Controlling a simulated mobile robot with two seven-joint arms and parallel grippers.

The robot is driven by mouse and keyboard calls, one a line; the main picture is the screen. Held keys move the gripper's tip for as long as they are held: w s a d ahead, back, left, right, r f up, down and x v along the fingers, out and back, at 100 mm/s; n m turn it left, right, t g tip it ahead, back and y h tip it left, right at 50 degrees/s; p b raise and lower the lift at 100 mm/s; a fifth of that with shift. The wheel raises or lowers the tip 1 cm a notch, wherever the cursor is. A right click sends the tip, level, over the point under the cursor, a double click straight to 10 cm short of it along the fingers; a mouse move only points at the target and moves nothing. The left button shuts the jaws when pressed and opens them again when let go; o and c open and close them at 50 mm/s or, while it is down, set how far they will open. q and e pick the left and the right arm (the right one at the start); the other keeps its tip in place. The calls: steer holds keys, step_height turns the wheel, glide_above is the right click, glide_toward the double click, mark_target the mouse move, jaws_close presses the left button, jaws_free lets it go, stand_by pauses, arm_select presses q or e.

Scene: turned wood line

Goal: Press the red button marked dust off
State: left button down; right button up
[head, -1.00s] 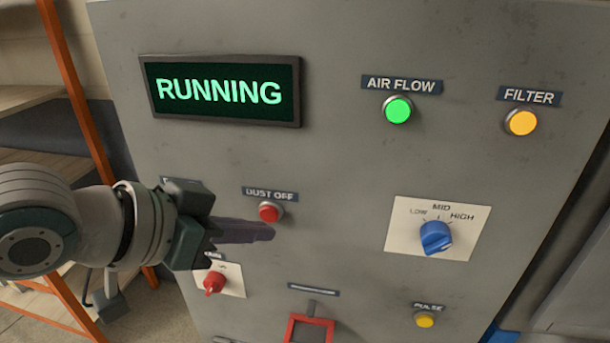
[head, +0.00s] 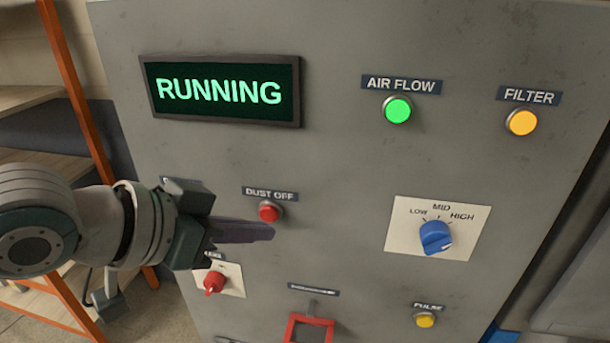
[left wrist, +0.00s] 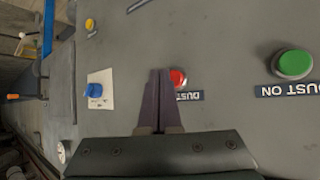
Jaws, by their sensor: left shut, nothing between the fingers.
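The red button (head: 269,212) sits under a dark label reading DUST OFF (head: 270,194) on the grey cabinet front. My left gripper (head: 268,232) is shut and empty, its fingertips just below the button in the head view. In the left wrist view the closed fingers (left wrist: 159,75) partly cover the red button (left wrist: 178,78). Whether the fingertips touch the panel cannot be told. The display (head: 220,90) reads RUNNING in green. My right gripper is not in view.
A green DUST ON button (left wrist: 294,64) shows in the left wrist view. A blue LOW/MID/HIGH knob (head: 435,237) is to the right. A red rotary switch (head: 214,283) lies below my gripper. A red frame handle (head: 309,328) and yellow PULSE button (head: 425,320) are lower.

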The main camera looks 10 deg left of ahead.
arm_select(q)
steer(key=shift+w, duration=0.15)
steer(key=shift+w, duration=0.3)
steer(key=shift+w+b, duration=0.35)
stand_by(0.5)
steer(key=shift+s+p, duration=0.8)
steer(key=shift+p, duration=0.05)
